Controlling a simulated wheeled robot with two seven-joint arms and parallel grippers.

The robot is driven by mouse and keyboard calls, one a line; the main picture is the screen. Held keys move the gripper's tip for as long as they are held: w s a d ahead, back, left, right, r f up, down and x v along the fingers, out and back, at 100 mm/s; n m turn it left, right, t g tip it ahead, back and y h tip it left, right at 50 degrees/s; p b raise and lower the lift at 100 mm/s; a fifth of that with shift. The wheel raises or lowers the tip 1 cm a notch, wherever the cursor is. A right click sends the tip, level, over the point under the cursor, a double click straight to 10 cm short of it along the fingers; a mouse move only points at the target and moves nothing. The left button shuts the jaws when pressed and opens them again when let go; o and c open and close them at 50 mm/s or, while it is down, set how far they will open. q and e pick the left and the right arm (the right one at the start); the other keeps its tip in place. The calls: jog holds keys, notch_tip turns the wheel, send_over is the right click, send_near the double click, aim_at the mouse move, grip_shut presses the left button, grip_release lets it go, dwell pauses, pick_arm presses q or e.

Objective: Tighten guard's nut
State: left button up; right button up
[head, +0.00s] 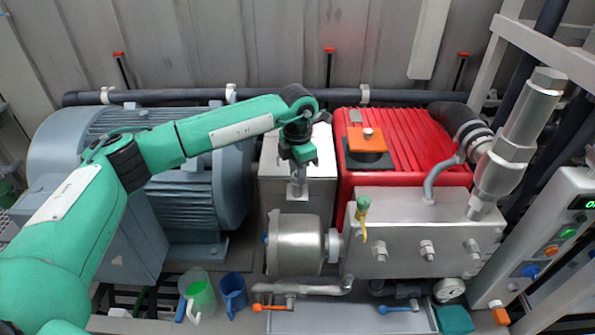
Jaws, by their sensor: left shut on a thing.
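The guard (318,170) is a silver metal box between the grey motor and the red pump housing. A small bright metal piece, which looks like the guard's nut (298,188), stands at the guard's upper front, right below my left gripper (300,168). My green left arm reaches in from the left, and its gripper points down, shut on this piece. The fingertips are small and partly hidden by the dark wrist, so the exact grip is hard to see. My right gripper is not in view.
The grey motor (185,205) lies under my left arm. The red housing (415,145) bears an orange block (366,139). A steel block (425,240) with a green-handled valve (362,212) stands in front. A green jug (201,295) and blue jug (232,291) stand at the front left.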

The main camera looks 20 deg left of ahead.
pick_arm(q)
jog(key=shift+r, duration=0.1)
jog(key=o, duration=1)
jog(key=shift+c, duration=0.2)
notch_tip(320, 180, up, 14)
jog(key=shift+b, duration=0.3)
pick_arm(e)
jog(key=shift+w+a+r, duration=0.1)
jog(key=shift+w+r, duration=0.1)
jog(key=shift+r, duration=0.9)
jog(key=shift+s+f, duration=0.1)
